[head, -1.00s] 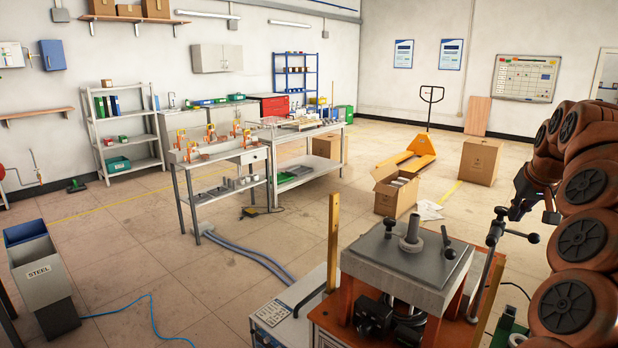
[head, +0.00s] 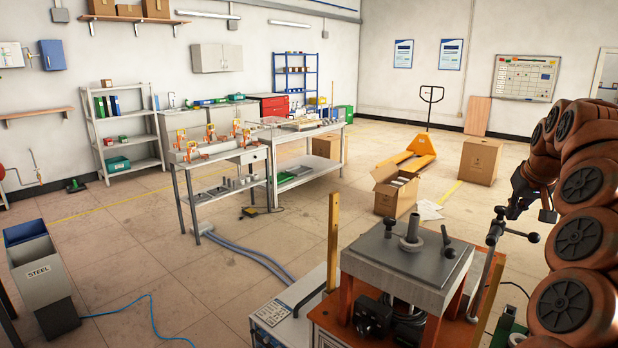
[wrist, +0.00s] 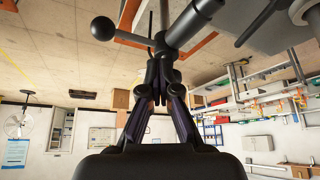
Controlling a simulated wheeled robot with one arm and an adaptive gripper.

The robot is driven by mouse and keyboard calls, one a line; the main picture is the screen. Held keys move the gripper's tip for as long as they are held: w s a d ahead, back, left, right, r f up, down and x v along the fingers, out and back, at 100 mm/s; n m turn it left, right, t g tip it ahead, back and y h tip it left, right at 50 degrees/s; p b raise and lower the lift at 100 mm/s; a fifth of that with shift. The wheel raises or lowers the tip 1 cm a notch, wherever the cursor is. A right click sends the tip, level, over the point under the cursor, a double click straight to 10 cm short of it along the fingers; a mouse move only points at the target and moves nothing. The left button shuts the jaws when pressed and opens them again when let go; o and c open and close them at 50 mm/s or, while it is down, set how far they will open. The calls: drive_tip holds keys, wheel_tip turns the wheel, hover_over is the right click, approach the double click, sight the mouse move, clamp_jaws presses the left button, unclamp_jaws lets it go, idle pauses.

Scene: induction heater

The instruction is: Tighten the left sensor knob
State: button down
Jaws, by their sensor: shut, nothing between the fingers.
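The machine with a grey top plate (head: 425,285) stands at the front right in the head view. Dark ball knobs rise from the plate, one at the back left (head: 389,222) and one at the right (head: 446,238). An upright clamp arm (head: 492,245) at its right side carries a crossbar with a black ball (head: 533,237); a black ball on a bar also shows in the wrist view (wrist: 103,28). I cannot tell which is the left sensor knob. My gripper (wrist: 162,68) is shut and empty, close to the bar in the wrist view; I cannot tell if they touch.
An open cardboard box (head: 396,198) and an orange pallet truck (head: 415,158) are on the floor behind. Workbenches (head: 225,160) stand further left. The floor at left centre is mostly clear.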

drive_tip(key=shift+w+a+b, duration=0.1)
drive_tip(key=shift+a+b, duration=0.25)
drive_tip(key=shift+a, duration=0.3)
drive_tip(key=shift+w+a, duration=0.2)
drive_tip(key=shift+a, duration=0.2)
drive_tip(key=shift+s+b, duration=0.15)
drive_tip(key=shift+b, duration=0.2)
drive_tip(key=shift+s+a, duration=0.15)
drive_tip(key=shift+s, duration=0.05)
wheel_tip(320, 180, up, 6)
drive_tip(key=p, duration=0.4)
drive_tip(key=shift+r, duration=0.15)
idle(0.4)
